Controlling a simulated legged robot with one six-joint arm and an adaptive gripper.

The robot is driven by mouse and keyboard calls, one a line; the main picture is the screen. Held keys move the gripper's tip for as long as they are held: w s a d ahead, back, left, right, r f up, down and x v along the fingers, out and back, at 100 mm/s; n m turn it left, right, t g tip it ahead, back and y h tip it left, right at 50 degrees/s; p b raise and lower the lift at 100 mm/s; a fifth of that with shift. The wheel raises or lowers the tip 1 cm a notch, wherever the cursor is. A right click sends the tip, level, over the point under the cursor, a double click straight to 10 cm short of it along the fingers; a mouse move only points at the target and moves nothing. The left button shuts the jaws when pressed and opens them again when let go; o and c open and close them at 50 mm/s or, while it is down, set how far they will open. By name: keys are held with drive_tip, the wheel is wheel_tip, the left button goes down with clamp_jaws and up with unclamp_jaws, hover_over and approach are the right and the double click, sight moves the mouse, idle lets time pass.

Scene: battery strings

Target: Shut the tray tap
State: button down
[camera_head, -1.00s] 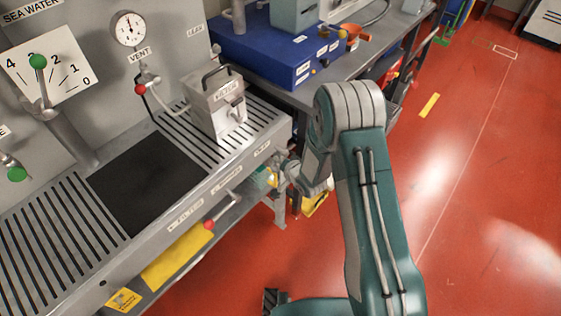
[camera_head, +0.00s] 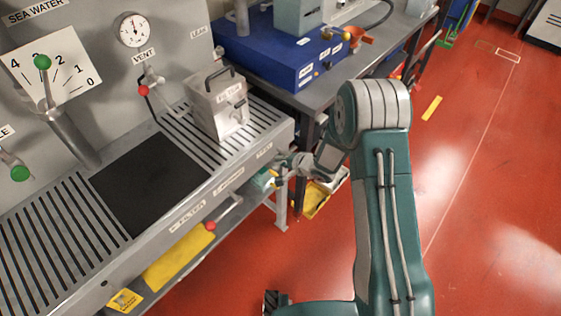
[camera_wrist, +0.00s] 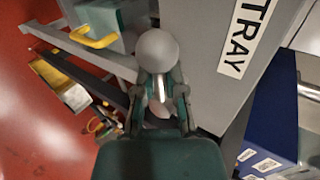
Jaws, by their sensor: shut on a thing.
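The tray tap is a metal lever (camera_wrist: 160,88) with a round grey knob (camera_wrist: 157,50), close to the label TRAY (camera_wrist: 246,38) in the wrist view. My gripper (camera_wrist: 160,93) is shut on the lever, with one finger on each side of it just below the knob. In the head view my gripper (camera_head: 286,167) is at the right end of the bench front, beside a small label (camera_head: 265,151). The tap is too small there to tell its angle. Its base is partly hidden by my gripper.
The grey bench (camera_head: 232,158) carries a metal filter box (camera_head: 213,112). A red-knobbed lever (camera_head: 211,225) sticks out of its front. A blue case (camera_head: 258,50) stands on the table behind. A yellow-edged bin (camera_head: 322,195) is under it. Red floor is free at right.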

drive_tip(key=shift+w+d, duration=0.15)
drive_tip(key=shift+w, duration=0.05)
drive_tip(key=c, duration=0.7)
unclamp_jaws()
drive_tip(key=shift+s, duration=0.1)
drive_tip(key=shift+r, duration=0.1)
drive_tip(key=v, duration=1.1)
drive_tip(key=shift+s+d, duration=0.2)
drive_tip(key=shift+d, duration=0.1)
